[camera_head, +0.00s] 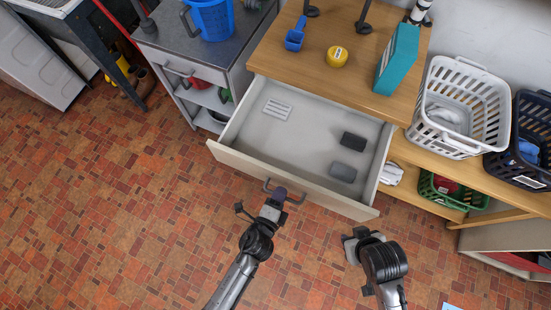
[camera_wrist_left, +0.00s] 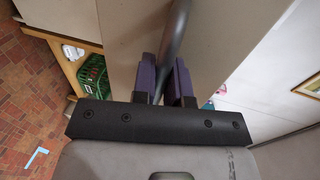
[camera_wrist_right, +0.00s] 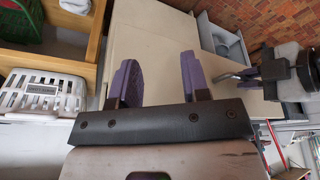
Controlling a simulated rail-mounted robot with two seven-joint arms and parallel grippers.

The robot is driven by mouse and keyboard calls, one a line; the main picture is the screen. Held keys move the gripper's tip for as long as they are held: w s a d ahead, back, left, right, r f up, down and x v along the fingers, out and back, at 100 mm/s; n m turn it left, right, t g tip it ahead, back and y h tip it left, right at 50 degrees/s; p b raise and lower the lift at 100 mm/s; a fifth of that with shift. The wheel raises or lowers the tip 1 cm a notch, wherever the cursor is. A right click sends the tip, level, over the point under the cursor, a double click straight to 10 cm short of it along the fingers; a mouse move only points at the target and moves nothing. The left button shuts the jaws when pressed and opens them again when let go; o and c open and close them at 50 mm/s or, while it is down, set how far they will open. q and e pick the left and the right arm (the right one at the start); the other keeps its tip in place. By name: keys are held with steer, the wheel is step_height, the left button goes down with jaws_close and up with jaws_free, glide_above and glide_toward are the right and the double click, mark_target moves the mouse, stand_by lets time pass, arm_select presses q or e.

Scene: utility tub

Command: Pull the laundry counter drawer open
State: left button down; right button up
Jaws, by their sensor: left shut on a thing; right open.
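The laundry counter drawer (camera_head: 300,178) is pulled well out from under the wooden counter (camera_head: 350,78) in the head view. It holds a white slotted piece (camera_head: 277,110) and two dark grey blocks, one at the back (camera_head: 353,140) and one nearer the front (camera_head: 343,172). My left gripper (camera_head: 278,194) is shut on the drawer's dark bar handle, and in the left wrist view the purple fingers flank the handle (camera_wrist_left: 177,50). My right gripper (camera_head: 358,236) is open and empty in front of the drawer's right end. Its spread fingers show in the right wrist view (camera_wrist_right: 158,78).
A white basket (camera_head: 461,105) and a dark basket (camera_head: 520,145) stand at right. A grey cart (camera_head: 185,50) stands left. The tiled floor ahead is clear.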

arm_select(q)
steer(key=shift+s+a, duration=0.2)
steer(key=shift+s, duration=0.2)
steer(key=c, duration=1.2)
jaws_free()
steer(key=shift+p+v, duration=0.35)
steer(key=shift+v, duration=6.55)
steer(key=shift+f, duration=0.1)
